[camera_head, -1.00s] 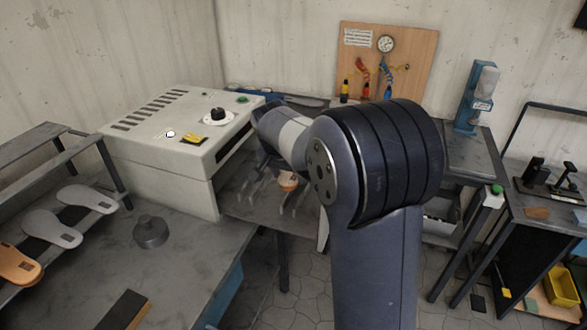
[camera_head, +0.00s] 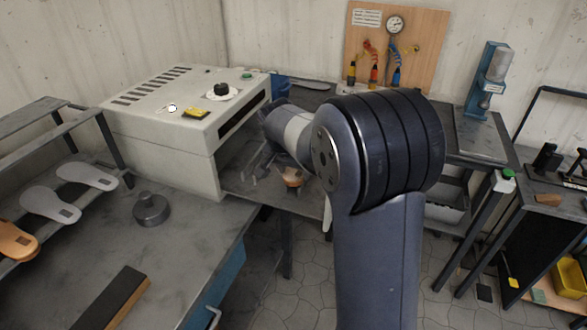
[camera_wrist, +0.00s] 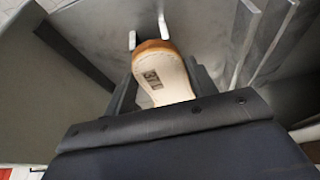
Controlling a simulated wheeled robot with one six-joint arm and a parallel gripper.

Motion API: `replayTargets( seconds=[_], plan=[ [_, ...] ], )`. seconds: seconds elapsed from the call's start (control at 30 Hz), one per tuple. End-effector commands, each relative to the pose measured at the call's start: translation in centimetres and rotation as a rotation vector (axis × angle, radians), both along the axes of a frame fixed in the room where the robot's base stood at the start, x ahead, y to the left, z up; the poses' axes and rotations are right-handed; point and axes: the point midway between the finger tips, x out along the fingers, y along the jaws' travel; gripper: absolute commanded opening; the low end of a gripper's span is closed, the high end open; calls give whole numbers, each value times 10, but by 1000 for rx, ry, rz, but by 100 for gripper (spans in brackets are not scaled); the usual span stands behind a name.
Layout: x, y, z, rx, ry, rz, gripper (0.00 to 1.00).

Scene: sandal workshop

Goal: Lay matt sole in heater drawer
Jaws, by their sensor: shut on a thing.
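The sole (camera_wrist: 165,78) is tan with an orange edge and a small dark printed label. It is held in my gripper (camera_wrist: 165,88), whose dark jaws are shut on its near part. In the head view a small orange-tan part of the sole (camera_head: 292,178) shows beside my wrist, in front of the heater's open side. The heater (camera_head: 165,145) is a cream box with a black knob and a yellow label on top. A grey metal surface (camera_head: 235,182) with pale upright prongs lies by its opening. My arm hides part of that area, and I cannot tell whether the sole touches it.
A rack at left holds grey soles (camera_head: 50,206) and an orange sole (camera_head: 15,242). A round grey weight (camera_head: 151,209) and a dark block (camera_head: 112,300) lie on the bench. A tool board (camera_head: 420,50) stands behind. A side table (camera_head: 475,135) is at right.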

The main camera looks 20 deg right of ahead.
Motion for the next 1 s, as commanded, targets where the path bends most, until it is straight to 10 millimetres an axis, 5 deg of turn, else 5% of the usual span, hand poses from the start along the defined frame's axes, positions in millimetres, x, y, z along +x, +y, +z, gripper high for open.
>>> replayTargets(
  seconds=[0.53,0.57,0.83,1.0],
  plan=[
    [0,0,-5,0,0,0,29],
    [0,0,-4,0,-1,0,56],
    [0,0,-4,0,0,0,78],
    [0,0,-4,0,0,0,79]
  ],
)
